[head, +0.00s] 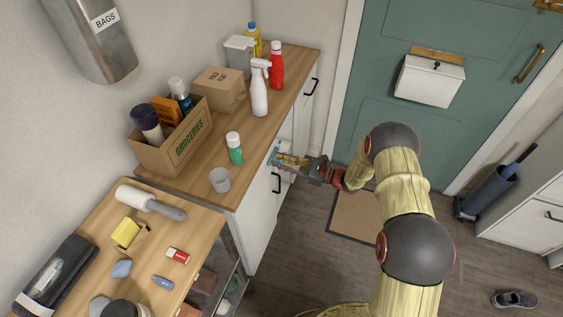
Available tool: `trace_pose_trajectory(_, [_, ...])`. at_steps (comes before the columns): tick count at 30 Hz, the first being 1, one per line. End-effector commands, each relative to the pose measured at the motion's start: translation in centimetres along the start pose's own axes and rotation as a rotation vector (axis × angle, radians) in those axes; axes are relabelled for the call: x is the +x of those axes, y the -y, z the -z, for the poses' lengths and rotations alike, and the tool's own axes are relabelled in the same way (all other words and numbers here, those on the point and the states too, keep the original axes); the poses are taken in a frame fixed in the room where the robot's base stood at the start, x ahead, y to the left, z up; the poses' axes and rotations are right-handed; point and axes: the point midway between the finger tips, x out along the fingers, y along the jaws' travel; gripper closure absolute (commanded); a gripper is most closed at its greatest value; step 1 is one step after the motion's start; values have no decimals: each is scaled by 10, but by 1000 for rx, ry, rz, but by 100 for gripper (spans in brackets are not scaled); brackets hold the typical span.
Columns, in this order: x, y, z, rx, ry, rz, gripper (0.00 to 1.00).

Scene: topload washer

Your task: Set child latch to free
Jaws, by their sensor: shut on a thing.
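My gripper (282,161) is at the front of the white cabinet (258,212), just below the wooden countertop's edge, between two black door handles. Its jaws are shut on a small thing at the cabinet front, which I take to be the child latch. The fingers cover most of it, so its shape and setting cannot be made out. A lower black handle (277,182) is just below my gripper, and another black handle (312,86) is farther back.
A doormat (352,218) lies on open floor before the green door (385,110).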

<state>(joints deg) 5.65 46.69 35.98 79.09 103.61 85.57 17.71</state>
Motion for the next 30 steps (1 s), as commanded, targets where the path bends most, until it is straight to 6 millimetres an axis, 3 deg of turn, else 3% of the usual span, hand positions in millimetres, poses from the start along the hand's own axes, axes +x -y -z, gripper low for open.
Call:
trace_pose_trajectory(5, [0, -4, 0, 1, -1, 0, 100])
trace_pose_trajectory(14, [0, -51, -2, 2, -1, 0, 100])
trace_pose_trajectory(23, [0, -56, 0, 1, 0, -3, 100])
trace_pose_trajectory(24, [0, -56, 0, 2, 0, -3, 81])
trace_pose_trajectory(30, [0, -56, 0, 2, 0, -2, 69])
